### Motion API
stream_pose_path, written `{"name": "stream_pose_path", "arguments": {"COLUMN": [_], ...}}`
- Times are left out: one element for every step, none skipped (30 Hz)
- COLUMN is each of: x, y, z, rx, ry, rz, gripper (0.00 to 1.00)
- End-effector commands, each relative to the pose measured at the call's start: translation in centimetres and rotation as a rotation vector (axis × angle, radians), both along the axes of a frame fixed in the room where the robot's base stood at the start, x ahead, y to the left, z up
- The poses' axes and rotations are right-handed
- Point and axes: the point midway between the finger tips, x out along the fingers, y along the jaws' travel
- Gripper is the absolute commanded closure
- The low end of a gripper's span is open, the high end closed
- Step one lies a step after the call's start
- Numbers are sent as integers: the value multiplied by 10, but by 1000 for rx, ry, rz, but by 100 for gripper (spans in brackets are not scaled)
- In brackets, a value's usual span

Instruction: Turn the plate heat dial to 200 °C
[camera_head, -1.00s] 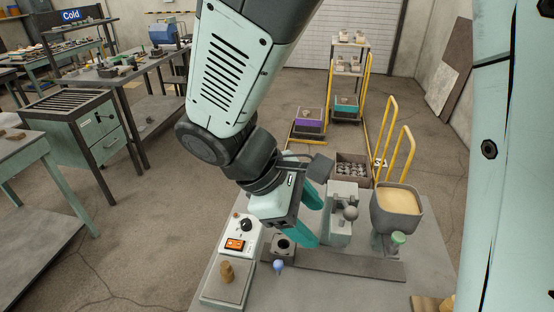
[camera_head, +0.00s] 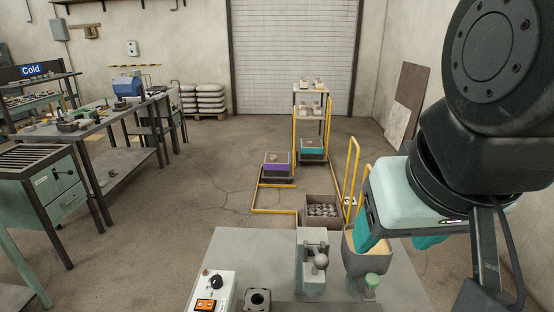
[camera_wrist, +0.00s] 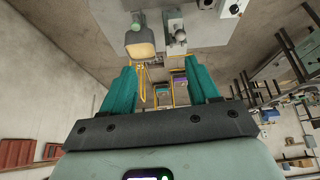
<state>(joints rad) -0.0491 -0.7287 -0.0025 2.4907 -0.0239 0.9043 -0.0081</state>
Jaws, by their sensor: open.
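The white heating-plate unit (camera_head: 226,281) stands at the front left of the grey bench, cut off by the lower edge of the head view. Its black dial (camera_head: 216,282) is on the top face, above an orange switch (camera_head: 204,305). The dial's scale and setting are too small to read. In the wrist view, part of the white unit (camera_wrist: 221,8) shows at the top right with a dark knob (camera_wrist: 234,9). My gripper (camera_head: 398,243) is open and empty, well to the right of the dial. Its two teal fingers also show apart in the wrist view (camera_wrist: 163,80).
A grey fixture with a ball-topped lever (camera_head: 320,262) stands mid-bench. A bin of sand-coloured material (camera_head: 354,260) and a green-topped item (camera_head: 371,281) are at the right. A dark block with a hole (camera_head: 257,299) sits beside the unit. The bench's back left is bare (camera_head: 255,245).

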Motion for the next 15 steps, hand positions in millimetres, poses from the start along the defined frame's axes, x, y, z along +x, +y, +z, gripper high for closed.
{"name": "stream_pose_path", "arguments": {"x": [-2,-1,4,7,10,14,17,20,25,29,33,38,43,48,55], "y": [-2,-1,1,2,3,4,5,6,8,10,11,14,16,18,21], "z": [3,3,4,4,4,5,6,6,6,7,7,7,7,7,7], "rx": [15,17,4,-4,-12,-24,-31,-41,-53,-62,-71,-84,-95,-105,-119], "ry": [-21,-22,-10,-4,1,7,11,16,22,27,32,40,46,52,60], "rz": [-25,-25,1,13,28,47,62,77,99,116,136,160,182,203,234], "gripper": [40,40,40,40,40,40,40,40,40,40,40,40,40,40,40]}}
